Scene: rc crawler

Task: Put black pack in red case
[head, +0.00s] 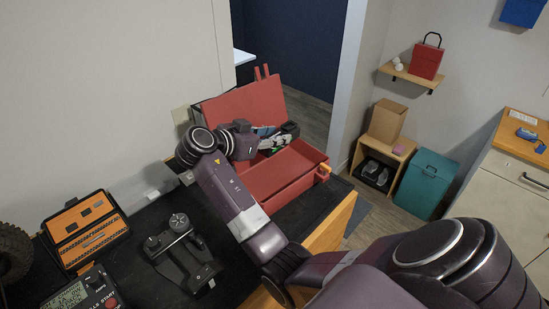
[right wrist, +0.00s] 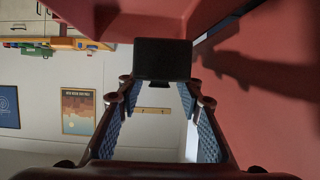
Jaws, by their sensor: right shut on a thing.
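The red case (head: 284,196) stands open on the black worktop, its lid (head: 245,112) raised at the back. My right gripper (head: 281,139) reaches over the case from the left. It is shut on the black pack (head: 291,129), which it holds at its fingertips over the case's back part. In the right wrist view the black pack (right wrist: 162,60) sits between the tips of the two blue-padded fingers, with red case walls (right wrist: 275,95) around it. I cannot tell whether the pack touches the case. My left gripper is not in view.
A black device with knobs (head: 180,250) and an orange-and-black case (head: 85,230) lie on the worktop at left. The front compartment of the red case looks empty.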

